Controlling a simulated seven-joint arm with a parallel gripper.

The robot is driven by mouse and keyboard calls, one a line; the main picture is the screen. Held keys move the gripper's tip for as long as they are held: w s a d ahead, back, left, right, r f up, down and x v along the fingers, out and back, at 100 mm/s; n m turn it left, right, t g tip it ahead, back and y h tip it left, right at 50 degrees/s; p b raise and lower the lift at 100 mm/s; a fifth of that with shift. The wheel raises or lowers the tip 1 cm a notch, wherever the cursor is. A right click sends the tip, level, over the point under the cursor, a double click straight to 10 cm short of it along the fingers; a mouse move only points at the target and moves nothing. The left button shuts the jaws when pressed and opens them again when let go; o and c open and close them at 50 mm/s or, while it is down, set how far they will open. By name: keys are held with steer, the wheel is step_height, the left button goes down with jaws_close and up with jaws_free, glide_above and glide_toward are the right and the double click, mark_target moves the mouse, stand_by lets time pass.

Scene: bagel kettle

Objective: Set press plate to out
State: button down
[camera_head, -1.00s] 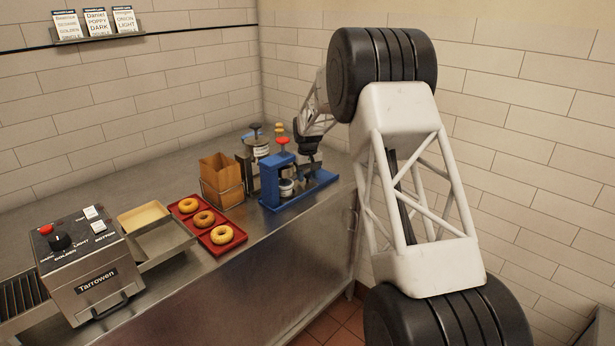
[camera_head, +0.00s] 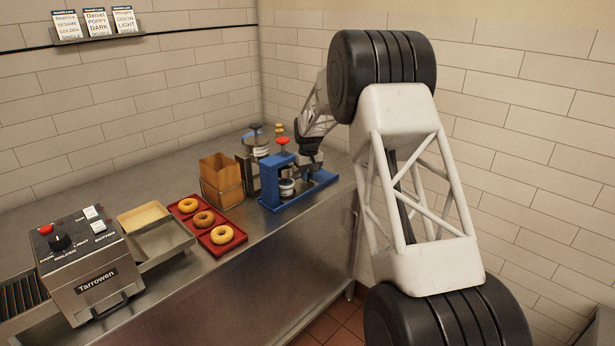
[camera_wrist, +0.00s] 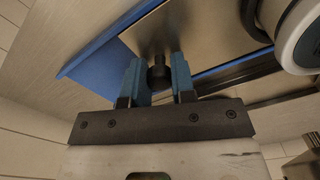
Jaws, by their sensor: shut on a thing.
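The blue press (camera_head: 275,183) with a red knob on top stands near the right end of the metal counter. In the wrist view a flat metal press plate (camera_wrist: 150,30) lies over its blue base (camera_wrist: 95,55). A dark round knob (camera_wrist: 158,76) is at the near edge of the plate. My gripper (camera_wrist: 158,72) has its two blue fingers shut on this knob, one on each side. In the head view my gripper (camera_head: 311,164) is low at the press's right side, and its fingertips are hard to make out.
A white labelled container (camera_head: 287,187) sits in the press; its edge is at the upper right of the wrist view. A red tray (camera_head: 216,247) holds bagels. The wall is close behind.

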mark_target(326, 173)
steer(key=w+d, duration=0.7)
steer(key=shift+w+d, duration=0.15)
steer(key=shift+w, duration=0.1)
steer(key=c, duration=0.9)
jaws_free()
steer(key=shift+c, duration=0.2)
steer(key=shift+r, duration=0.15)
step_height(326, 173, up, 8)
steer(key=shift+f, duration=0.25)
steer(key=shift+s+r, duration=0.1)
